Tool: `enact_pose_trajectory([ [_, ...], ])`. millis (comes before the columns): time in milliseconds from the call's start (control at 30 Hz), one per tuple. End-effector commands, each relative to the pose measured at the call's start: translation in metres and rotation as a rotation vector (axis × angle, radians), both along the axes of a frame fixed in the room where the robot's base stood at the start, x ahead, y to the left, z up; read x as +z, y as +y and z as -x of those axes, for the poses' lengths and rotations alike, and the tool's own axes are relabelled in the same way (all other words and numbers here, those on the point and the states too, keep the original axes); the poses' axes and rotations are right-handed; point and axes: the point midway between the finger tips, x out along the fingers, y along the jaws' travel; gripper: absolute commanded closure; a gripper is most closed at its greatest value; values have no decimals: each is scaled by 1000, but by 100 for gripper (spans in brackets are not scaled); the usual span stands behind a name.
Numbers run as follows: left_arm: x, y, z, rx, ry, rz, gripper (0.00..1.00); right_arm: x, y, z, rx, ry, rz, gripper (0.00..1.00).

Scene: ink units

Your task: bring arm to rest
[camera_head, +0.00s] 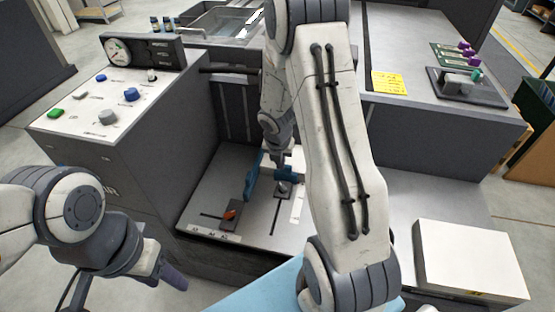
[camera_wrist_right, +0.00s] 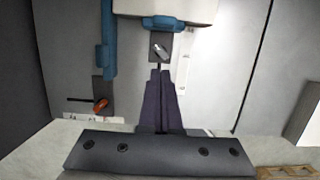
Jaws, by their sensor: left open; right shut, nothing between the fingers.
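My left gripper (camera_head: 168,281) hangs at the lower left of the head view, in front of the grey cabinet and apart from it. Its dark fingers point down and right, with nothing between them. My right arm reaches across the middle of the head view and bends down over the recessed bay. In the right wrist view my right gripper (camera_wrist_right: 160,72) is shut and empty. Its dark fingertips appear just below a small metal knob on a dark plate (camera_wrist_right: 160,47); I cannot tell whether they touch. In the head view those fingertips are hard to make out.
The bay floor holds a slot with an orange-red knob (camera_head: 230,214) and blue bars (camera_head: 252,178). A control panel (camera_head: 110,95) stands left. A white box (camera_head: 468,258) sits right. A yellow note (camera_head: 389,83) and a dark fixture (camera_head: 466,88) lie on the rear top.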

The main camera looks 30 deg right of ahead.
Motion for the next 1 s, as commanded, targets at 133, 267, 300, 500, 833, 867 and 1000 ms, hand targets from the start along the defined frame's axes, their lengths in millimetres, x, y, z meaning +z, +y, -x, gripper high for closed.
enact_pose_trajectory([
  [133, 3, 0, 0, 0, 0, 0, 50, 4, 1, 2, -1, 1, 0, 100],
  [267, 2, 0, 0, 0, 0, 0, 50, 7, 4, 1, -16, -3, -2, 100],
  [300, 2, 0, 0, 0, 1, -1, 50, 11, 9, 1, -37, -9, -5, 100],
  [500, 2, 0, 0, 0, 1, -1, 50, 65, 82, 13, -369, -78, -73, 100],
  [833, 2, 0, 0, 0, 0, 0, 50, 149, 221, 128, -1179, -89, -297, 100],
  [867, 2, 0, 0, 0, 0, 0, 50, 153, 228, 140, -1237, -77, -308, 100],
  [1000, 2, 0, 0, 0, 0, 0, 50, 168, 253, 190, -1465, -23, -344, 100],
])
